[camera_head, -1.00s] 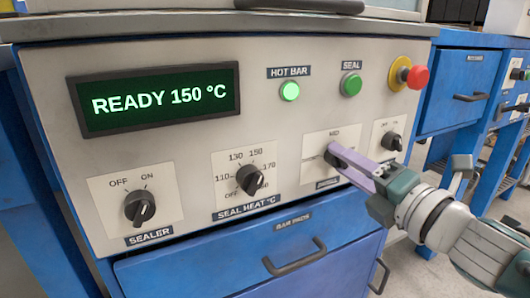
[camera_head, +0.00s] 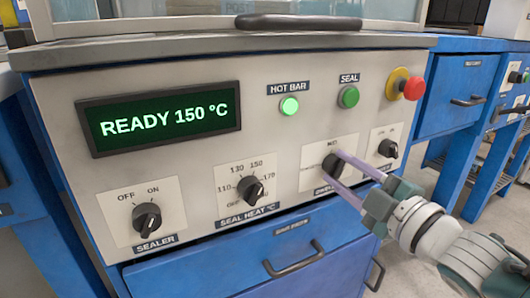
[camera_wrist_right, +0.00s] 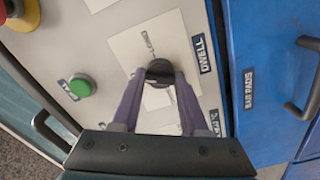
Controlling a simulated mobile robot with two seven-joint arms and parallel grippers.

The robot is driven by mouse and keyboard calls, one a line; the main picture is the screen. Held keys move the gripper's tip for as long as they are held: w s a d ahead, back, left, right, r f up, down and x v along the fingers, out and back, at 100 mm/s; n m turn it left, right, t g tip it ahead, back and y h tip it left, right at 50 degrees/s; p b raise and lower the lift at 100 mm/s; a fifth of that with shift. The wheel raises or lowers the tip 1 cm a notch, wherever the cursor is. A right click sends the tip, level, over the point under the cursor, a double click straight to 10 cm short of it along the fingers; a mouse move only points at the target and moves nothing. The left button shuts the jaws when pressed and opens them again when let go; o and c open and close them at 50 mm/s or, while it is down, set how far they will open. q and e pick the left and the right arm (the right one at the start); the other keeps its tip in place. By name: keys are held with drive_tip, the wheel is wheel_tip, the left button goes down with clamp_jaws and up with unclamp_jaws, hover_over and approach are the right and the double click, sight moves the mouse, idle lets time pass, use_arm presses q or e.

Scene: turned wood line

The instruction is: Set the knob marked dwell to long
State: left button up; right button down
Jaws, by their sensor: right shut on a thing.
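The dwell knob (camera_head: 332,165) is a black round knob on a pale plate in the panel's lower row, marked MID above. My right gripper (camera_head: 337,168) reaches it from the lower right, its two lilac fingers on either side of it. In the right wrist view the knob (camera_wrist_right: 160,72) sits between the fingertips (camera_wrist_right: 160,76), with the DWELL label (camera_wrist_right: 203,53) beside it. The gripper is shut on the knob. The fingers partly cover the plate, and I cannot tell where the knob points. My left gripper is not in view.
The sealer knob (camera_head: 147,217), seal heat knob (camera_head: 251,189) and another small knob (camera_head: 388,148) share the panel. A green display (camera_head: 160,118) reads READY 150 °C. A red stop button (camera_head: 415,87) is upper right. A drawer handle (camera_head: 294,258) juts out below.

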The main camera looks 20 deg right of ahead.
drive_tip(key=m+p, duration=0.1)
drive_tip(key=m, duration=0.5)
drive_tip(key=m+p, duration=0.1)
drive_tip(key=m, duration=0.5)
drive_tip(key=shift+d+m, duration=0.1)
drive_tip(key=shift+m, duration=0.2)
idle(0.4)
drive_tip(key=shift+c, duration=2.1)
unclamp_jaws()
drive_tip(key=shift+s, duration=0.1)
drive_tip(key=shift+s+r, duration=0.1)
drive_tip(key=shift+s, duration=0.15)
drive_tip(key=s+p, duration=0.3)
drive_tip(key=s, duration=0.6)
drive_tip(key=shift+s+d, duration=0.15)
drive_tip(key=shift+d, duration=0.2)
